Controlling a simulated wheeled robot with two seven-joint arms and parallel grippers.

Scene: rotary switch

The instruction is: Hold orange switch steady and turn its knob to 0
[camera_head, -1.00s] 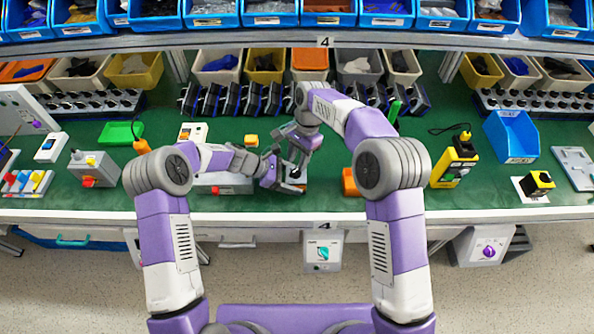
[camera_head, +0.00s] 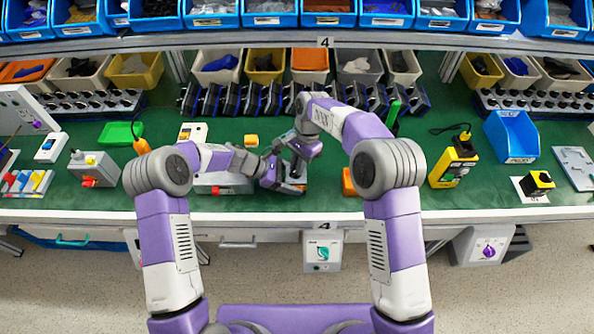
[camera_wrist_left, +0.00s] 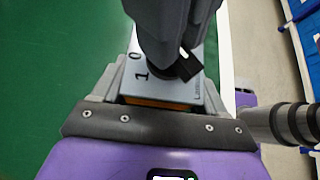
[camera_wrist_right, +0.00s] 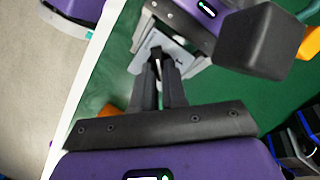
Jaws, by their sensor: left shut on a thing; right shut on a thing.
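The orange switch has an orange base (camera_wrist_left: 155,102) under a grey top plate (camera_wrist_left: 212,92) marked 1 and 0. Its black knob (camera_wrist_left: 188,66) has a white mark and is partly hidden by my right fingers in the left wrist view; the mark is turned away from the printed digits. My left gripper (camera_wrist_left: 172,98) is shut on the switch body, one finger at each side. My right gripper (camera_wrist_right: 159,68) is shut on the knob from above; the plate also shows behind its fingers (camera_wrist_right: 184,60). In the head view the grippers mostly hide the switch near the table's front.
A small orange block (camera_head: 348,182) lies just right of the grippers, and a yellow block (camera_head: 251,140) behind them. A grey box with a red switch (camera_head: 93,168) stands at left, a yellow-black device (camera_head: 454,165) at right. Dark switches and bins line the back.

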